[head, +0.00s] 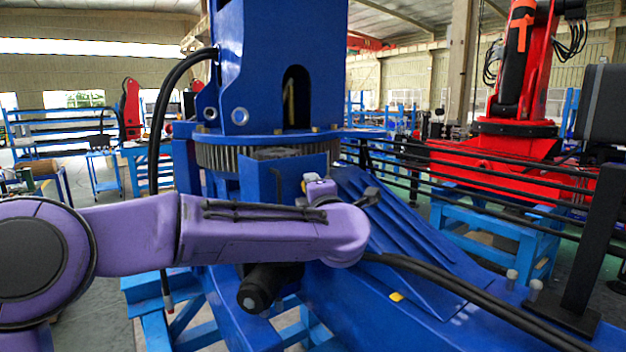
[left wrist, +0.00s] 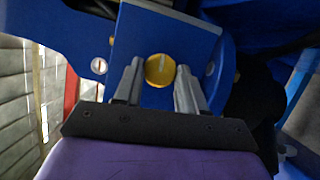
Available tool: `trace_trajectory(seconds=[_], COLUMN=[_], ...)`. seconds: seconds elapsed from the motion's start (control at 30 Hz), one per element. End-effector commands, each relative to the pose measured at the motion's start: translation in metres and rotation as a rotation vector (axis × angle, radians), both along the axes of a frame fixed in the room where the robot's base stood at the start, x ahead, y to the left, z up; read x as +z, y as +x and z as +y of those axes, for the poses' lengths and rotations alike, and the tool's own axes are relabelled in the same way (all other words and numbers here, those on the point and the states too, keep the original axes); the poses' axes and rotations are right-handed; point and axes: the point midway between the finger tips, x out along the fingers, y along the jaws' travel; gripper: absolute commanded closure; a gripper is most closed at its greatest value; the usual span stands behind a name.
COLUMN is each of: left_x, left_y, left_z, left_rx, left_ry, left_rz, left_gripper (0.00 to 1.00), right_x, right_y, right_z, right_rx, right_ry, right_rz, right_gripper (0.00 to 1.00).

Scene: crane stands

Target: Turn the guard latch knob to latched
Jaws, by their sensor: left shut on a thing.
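In the left wrist view, a round yellow knob (left wrist: 159,71) sits on a blue panel (left wrist: 190,35). A pale line on its face points roughly toward the top of the picture. My left gripper (left wrist: 159,68) has one grey finger on each side of the knob and is shut on it. In the head view, my purple left arm reaches in from the left to the blue crane stand (head: 280,60). The knob and my left fingertips are hidden there behind my wrist. My right gripper is in neither view.
A toothed ring (head: 215,158) circles the crane stand's column. Black cables (head: 157,130) hang at its left. Black railings (head: 480,165) and a red robot arm (head: 520,70) stand to the right, the red arm's stand being blue (head: 500,225). Open floor shows at the far left.

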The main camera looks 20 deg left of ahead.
Motion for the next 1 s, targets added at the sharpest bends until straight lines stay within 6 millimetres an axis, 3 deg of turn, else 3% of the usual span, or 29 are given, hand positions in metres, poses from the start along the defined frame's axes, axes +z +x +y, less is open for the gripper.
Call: trace_trajectory(seconds=[0.23,0.83,0.87,0.9,0.93,1.0], left_x=[0.003,0.001,0.001,0.000,0.001,0.001], left_y=[0.000,0.000,0.000,0.000,0.000,0.000], left_z=[0.000,0.000,0.000,0.000,0.000,0.000], left_rx=[0.001,0.001,0.001,0.001,0.001,0.001], left_ry=[0.062,0.085,0.085,0.085,0.085,0.085], left_rz=[0.079,0.109,0.109,0.109,0.109,0.108], left_gripper=[0.90,0.90,0.57,0.44,0.35,0.35], right_x=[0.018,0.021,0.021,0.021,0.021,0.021], right_y=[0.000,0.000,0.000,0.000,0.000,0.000], right_z=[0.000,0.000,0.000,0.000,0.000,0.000], right_rx=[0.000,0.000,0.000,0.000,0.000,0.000], right_ry=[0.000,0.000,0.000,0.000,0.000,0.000], right_rz=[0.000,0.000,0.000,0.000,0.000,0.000], right_gripper=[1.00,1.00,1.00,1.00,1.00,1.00])
